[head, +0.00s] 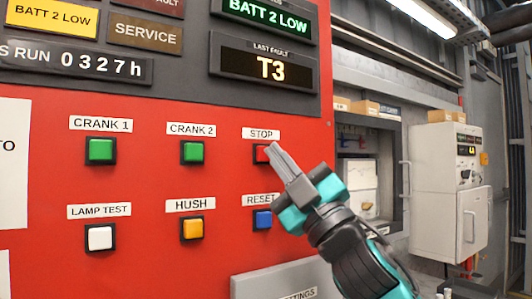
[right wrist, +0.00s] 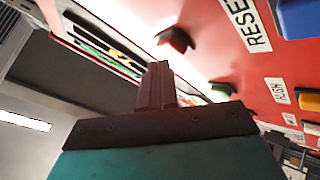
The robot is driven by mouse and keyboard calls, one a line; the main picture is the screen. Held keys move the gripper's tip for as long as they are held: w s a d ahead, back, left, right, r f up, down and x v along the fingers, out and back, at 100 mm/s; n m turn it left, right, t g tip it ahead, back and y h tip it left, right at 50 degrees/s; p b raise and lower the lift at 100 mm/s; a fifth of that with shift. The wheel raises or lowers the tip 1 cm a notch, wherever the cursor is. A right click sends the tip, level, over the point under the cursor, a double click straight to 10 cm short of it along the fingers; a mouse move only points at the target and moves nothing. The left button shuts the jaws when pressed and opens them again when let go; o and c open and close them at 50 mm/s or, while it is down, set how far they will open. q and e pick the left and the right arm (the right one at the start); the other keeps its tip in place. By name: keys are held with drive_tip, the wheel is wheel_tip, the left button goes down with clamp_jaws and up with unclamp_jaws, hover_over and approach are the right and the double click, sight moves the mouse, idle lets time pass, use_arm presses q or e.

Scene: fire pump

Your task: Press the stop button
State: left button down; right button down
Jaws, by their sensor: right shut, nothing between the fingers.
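The red STOP button (head: 261,153) sits in a dark square frame under its white STOP label (head: 261,134), on the red panel. My right gripper (head: 272,148) is shut and empty, and its fingertips overlap the button's right side in the head view. In the right wrist view the red button (right wrist: 175,40) shows just beyond the closed fingertips (right wrist: 158,66), up and to the right of them. A gap seems to show there, but I cannot tell for certain whether they touch. My left gripper is not in view.
A blue RESET button (head: 262,220) is below, close to my right gripper. Green CRANK 2 (head: 193,151) and yellow HUSH (head: 192,228) buttons are to the left. A grey box (head: 285,283) juts out below. A white cabinet (head: 445,185) stands at the right.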

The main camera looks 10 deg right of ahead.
drive_tip(key=shift+s, duration=0.25)
drive_tip(key=shift+d, duration=0.1)
drive_tip(key=shift+s+d+p, duration=0.1)
drive_tip(key=shift+s+d, duration=0.15)
drive_tip(key=shift+s, duration=0.55)
drive_tip(key=shift+s+d+p, duration=0.1)
drive_tip(key=shift+s+d, duration=0.2)
drive_tip(key=shift+s, duration=0.45)
drive_tip(key=shift+s+d+p, duration=0.1)
drive_tip(key=shift+s+d, duration=0.15)
drive_tip(key=shift+s, duration=0.55)
